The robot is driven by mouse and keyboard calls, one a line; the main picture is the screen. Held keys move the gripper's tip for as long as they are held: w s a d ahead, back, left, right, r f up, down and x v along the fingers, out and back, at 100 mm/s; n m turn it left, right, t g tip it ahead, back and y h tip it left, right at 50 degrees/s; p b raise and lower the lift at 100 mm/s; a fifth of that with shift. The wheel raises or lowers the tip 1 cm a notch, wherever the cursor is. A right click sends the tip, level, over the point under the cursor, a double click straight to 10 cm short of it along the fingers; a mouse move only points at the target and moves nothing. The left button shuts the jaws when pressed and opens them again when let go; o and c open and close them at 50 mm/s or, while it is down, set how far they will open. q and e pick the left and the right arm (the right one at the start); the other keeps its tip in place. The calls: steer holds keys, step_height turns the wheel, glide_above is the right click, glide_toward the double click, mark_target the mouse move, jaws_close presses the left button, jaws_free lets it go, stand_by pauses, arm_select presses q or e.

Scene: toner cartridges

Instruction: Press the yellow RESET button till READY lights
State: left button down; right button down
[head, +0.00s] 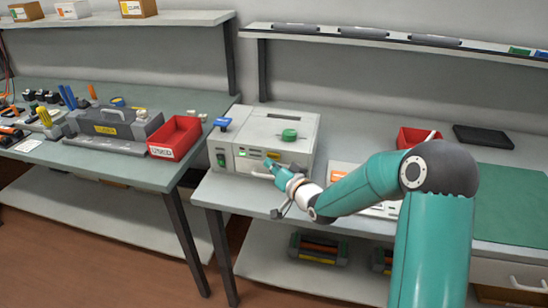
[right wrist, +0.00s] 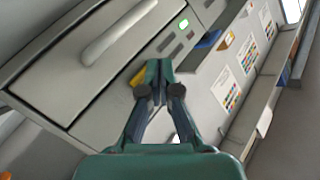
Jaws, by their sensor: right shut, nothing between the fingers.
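The grey machine (head: 262,128) stands on the bench, with a green knob (head: 289,134) on its top. My right gripper (head: 270,164) is at the machine's front panel, its fingers shut and empty. In the right wrist view the closed fingertips (right wrist: 158,72) lie over the panel, close beside the yellow button (right wrist: 138,77), which they partly hide. I cannot tell whether they touch it. A small green light (right wrist: 184,23) glows on the panel; its label is too small to read. My left gripper is not in view.
A handle (right wrist: 120,30) runs along the machine's front near the fingers. A blue part (head: 222,122) sits at the machine's left top edge. A red bin (head: 175,137) stands on the left bench. A green mat (head: 510,200) lies clear at right.

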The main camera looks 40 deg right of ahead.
steer(key=shift+a, duration=0.1)
steer(key=s+a+b, duration=0.2)
steer(key=s+a, duration=0.1)
steer(key=shift+s+a+b, duration=0.15)
steer(key=shift+a+b, duration=0.15)
stand_by(0.8)
